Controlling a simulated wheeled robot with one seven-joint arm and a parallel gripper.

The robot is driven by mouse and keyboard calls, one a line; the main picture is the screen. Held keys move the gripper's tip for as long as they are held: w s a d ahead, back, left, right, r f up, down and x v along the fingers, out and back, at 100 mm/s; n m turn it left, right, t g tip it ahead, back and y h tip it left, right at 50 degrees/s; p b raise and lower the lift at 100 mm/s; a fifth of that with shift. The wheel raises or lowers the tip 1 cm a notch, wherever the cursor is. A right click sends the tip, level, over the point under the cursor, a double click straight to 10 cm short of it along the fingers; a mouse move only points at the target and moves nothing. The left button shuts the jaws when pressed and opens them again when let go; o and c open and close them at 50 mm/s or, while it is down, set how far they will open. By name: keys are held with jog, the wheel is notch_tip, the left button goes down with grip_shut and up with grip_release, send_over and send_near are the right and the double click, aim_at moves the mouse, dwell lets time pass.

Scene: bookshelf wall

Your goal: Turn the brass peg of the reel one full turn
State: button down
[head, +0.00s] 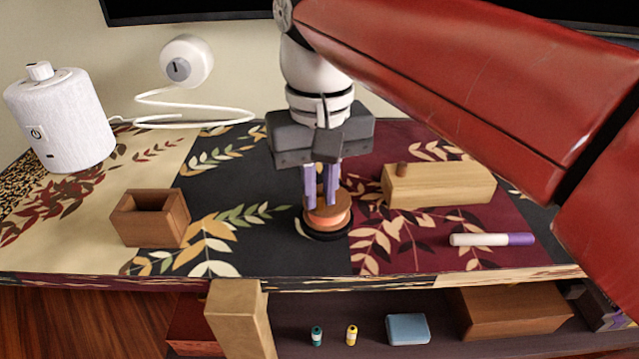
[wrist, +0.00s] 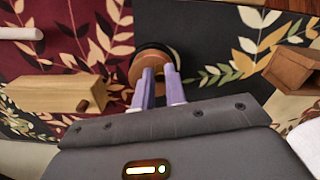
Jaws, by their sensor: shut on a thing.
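The reel (head: 328,217) stands on the patterned table top, with a wooden top, an orange band and a dark base. My gripper (head: 321,200) points down over it, its two purple fingers close together at the reel's top. The fingers are shut on the brass peg, which is mostly hidden between and behind them; a small brownish part shows in the head view. In the wrist view the reel (wrist: 150,62) sits just beyond the fingertips of my gripper (wrist: 158,78), partly covered by them.
A wooden block with a peg (head: 440,186) and a white-purple marker (head: 491,240) lie to the right. An open wooden box (head: 150,219) stands left. A white cylinder device (head: 62,122) and white lamp (head: 186,62) are behind left. A shelf below holds small items.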

aim_at(318, 189)
jog(key=shift+m, duration=0.3)
jog(key=m+p, duration=0.2)
jog(key=m, duration=0.1)
jog(key=m+p, duration=0.1)
jog(key=m, duration=0.1)
jog(key=shift+w+a+r, duration=0.15)
jog(key=shift+w+a, duration=0.2)
jog(key=shift+w, duration=0.05)
jog(key=m+p, duration=0.1)
jog(key=m, duration=0.2)
jog(key=w+m+p, duration=0.1)
jog(key=m, duration=0.2)
jog(key=shift+w+a+m+p, duration=0.1)
jog(key=shift+a+m+p, duration=0.1)
jog(key=shift+m+p, duration=0.15)
jog(key=m+p, duration=0.1)
jog(key=m, duration=0.2)
jog(key=w+m+p, duration=0.1)
jog(key=m, duration=0.2)
jog(key=shift+w+d, duration=0.1)
jog(key=shift+d, duration=0.1)
jog(key=m, duration=0.5)
jog(key=shift+w+d+m+p, duration=0.25)
jog(key=shift+w+d+p, duration=0.05)
jog(key=shift+w+d, duration=0.05)
jog(key=c, duration=1.4)
grip_release()
jog(key=shift+c, duration=0.2)
